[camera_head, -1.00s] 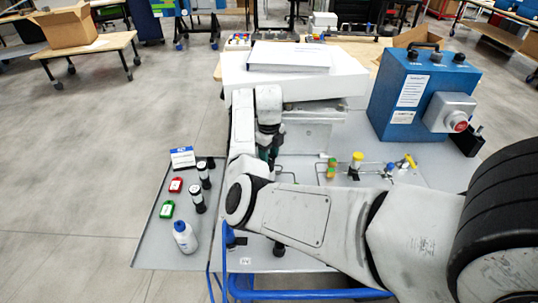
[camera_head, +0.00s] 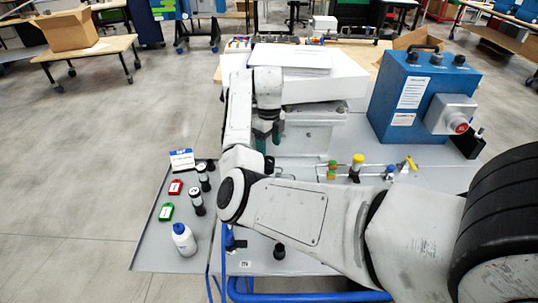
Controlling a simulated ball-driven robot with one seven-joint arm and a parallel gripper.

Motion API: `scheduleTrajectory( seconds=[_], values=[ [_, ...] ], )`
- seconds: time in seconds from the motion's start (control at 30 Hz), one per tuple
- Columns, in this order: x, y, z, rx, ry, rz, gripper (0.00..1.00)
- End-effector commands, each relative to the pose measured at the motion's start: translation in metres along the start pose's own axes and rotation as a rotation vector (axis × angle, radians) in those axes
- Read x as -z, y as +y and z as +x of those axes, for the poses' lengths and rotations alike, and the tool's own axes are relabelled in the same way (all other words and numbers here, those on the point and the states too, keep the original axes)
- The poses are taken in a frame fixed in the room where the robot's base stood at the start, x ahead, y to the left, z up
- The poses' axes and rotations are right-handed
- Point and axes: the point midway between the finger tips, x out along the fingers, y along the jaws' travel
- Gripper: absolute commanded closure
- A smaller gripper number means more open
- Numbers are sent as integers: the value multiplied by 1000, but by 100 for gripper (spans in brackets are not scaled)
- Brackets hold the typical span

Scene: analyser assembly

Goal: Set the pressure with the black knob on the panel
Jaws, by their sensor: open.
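My gripper (camera_head: 267,139) points down in front of the white analyser housing, its greenish fingers apart. A small dark piece (camera_head: 269,163) shows just below the fingers; I cannot tell whether it is a knob, and nothing shows between the fingers. A black knob (camera_head: 279,251) stands upright on the grey panel (camera_head: 300,262) near the front edge, below my forearm and well apart from the gripper. My arm hides part of the panel between them.
Thin tubing with a yellow-topped valve (camera_head: 357,162) and a green-orange fitting (camera_head: 332,169) lies right of the gripper. A blue box (camera_head: 420,95) with a red button stands at right. Bottles (camera_head: 184,240) and tags (camera_head: 175,187) occupy the left tray.

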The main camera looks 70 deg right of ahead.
Motion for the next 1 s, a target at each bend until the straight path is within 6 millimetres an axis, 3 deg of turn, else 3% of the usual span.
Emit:
scheduleTrajectory(
  seconds=[0.1,0.33,1.0],
  values=[
    [-1,0,-22,1,-4,-1,31],
    [0,0,-48,0,-1,0,31],
    [0,0,-53,0,0,-1,31]
  ],
)
